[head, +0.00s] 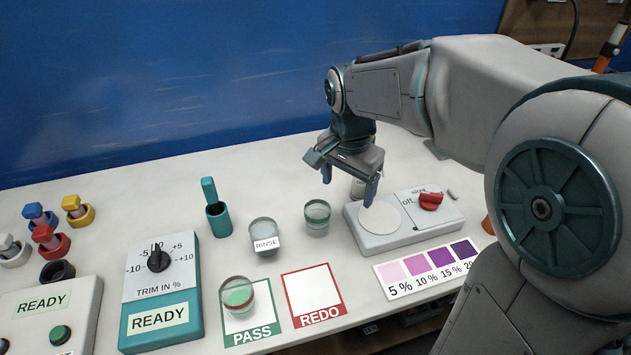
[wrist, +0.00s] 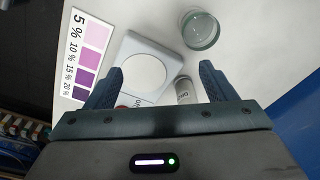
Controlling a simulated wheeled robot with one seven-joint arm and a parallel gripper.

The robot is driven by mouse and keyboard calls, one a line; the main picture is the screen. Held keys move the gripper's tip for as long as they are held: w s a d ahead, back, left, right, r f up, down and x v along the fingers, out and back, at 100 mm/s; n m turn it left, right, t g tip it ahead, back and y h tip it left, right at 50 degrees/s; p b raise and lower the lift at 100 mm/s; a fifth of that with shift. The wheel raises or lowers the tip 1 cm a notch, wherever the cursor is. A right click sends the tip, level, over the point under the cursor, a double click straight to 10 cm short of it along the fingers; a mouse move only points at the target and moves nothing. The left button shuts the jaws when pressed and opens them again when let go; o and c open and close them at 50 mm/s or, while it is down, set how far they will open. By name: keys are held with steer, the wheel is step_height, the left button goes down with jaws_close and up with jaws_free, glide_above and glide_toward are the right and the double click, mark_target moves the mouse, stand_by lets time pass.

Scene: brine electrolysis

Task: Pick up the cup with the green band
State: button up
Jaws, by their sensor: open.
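A clear cup with a dark green band round its rim (head: 317,218) stands upright on the white table, left of the stirrer. In the wrist view, a clear cup with a greenish rim (wrist: 201,32) stands at the top, beyond the right finger. My gripper (head: 348,183) is open and empty, in the air above the stirrer's left side and to the right of the cup. In the wrist view the spread fingers (wrist: 161,72) have the stirrer plate and a small labelled vial between and beyond them. Nothing touches the cup.
The stirrer (head: 365,241) has a red knob. A small vial (head: 358,189) stands behind it. The RINSE cup (head: 264,230) stands left of the banded cup. The REDO card (head: 313,295) is empty.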

steer(key=w+a+f+m, duration=0.1)
steer(key=w+a+m, duration=0.2)
steer(key=w+a, duration=0.15)
steer(key=g, duration=0.1)
glide_toward(317, 216)
steer(key=s, duration=0.1)
steer(key=s+f, duration=0.1)
steer(key=shift+s+d+f+m, duration=0.25)
steer(key=shift+s+d+m, duration=0.05)
steer(key=shift+d, duration=0.1)
steer(key=shift+a+f+p, duration=0.1)
steer(key=shift+f+p, duration=0.2)
steer(key=shift+f, duration=1.05)
steer(key=shift+a+f+p, duration=0.15)
steer(key=shift+f+p, duration=0.1)
steer(key=shift+f, duration=1.15)
steer(key=shift+c, duration=0.3)
steer(key=c, duration=1.1)
steer(key=shift+r, duration=0.1)
